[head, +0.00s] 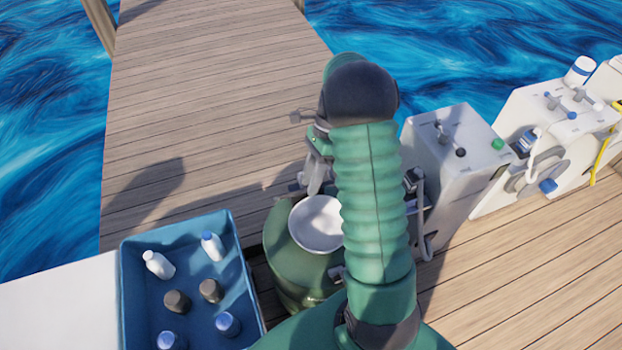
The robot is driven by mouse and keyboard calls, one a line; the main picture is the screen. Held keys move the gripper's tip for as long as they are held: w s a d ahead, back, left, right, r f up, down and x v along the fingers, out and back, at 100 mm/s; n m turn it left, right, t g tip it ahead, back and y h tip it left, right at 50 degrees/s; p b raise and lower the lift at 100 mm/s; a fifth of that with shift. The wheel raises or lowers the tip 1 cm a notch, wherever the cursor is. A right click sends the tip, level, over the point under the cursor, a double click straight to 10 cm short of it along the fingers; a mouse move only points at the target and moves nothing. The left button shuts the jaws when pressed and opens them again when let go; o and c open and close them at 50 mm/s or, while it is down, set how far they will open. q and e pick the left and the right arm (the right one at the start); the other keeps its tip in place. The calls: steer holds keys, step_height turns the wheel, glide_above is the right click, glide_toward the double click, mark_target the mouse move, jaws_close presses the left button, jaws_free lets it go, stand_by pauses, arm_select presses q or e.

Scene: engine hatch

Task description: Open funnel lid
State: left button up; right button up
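A pale round funnel top (316,224) sits on a green rounded body (290,262) near the centre of the head view. I cannot tell whether its surface is a shut lid or an open bowl. A green ribbed arm of mine hides its right side. My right gripper (316,184) shows in part just behind and above the funnel's far rim, beside the arm. Its fingers point downward. I cannot tell whether they touch the rim or how far they are apart. My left gripper is out of view.
A blue crate (236,222) with several bottles and dark-capped items stands at the lower left, close to the funnel. A white box with levers (452,165) and further white panels (550,120) stand at the right. The wooden walkway (205,80) beyond is clear, with water beside it.

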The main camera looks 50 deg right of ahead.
steer(key=shift+c, duration=0.6)
steer(key=shift+s+d+r+n+p, duration=0.1)
steer(key=shift+d+r+n+p, duration=0.1)
steer(key=shift+n+p, duration=0.15)
steer(key=shift+c, duration=1.3)
steer(key=s+n+p, duration=0.1)
steer(key=n, duration=0.1)
steer(key=n+p, duration=0.1)
steer(key=s+n+t+p, duration=0.1)
steer(key=n, duration=0.1)
steer(key=shift+s+d+f+n, duration=0.15)
steer(key=shift+s+d+n, duration=0.1)
steer(key=shift+s+n, duration=0.1)
jaws_close()
steer(key=s+d+r+n+t+h, duration=0.1)
steer(key=d+r+n+t+h, duration=0.2)
steer(key=n, duration=1.2)
steer(key=d+n+t+h, duration=0.2)
steer(key=n+t, duration=0.2)
steer(key=n, duration=1)
steer(key=b+x, duration=0.3)
steer(key=x, duration=0.6)
steer(key=shift+w, duration=0.15)
steer(key=shift+w+a+f, duration=0.1)
steer(key=shift+w+f, duration=0.05)
steer(key=shift+f, duration=0.05)
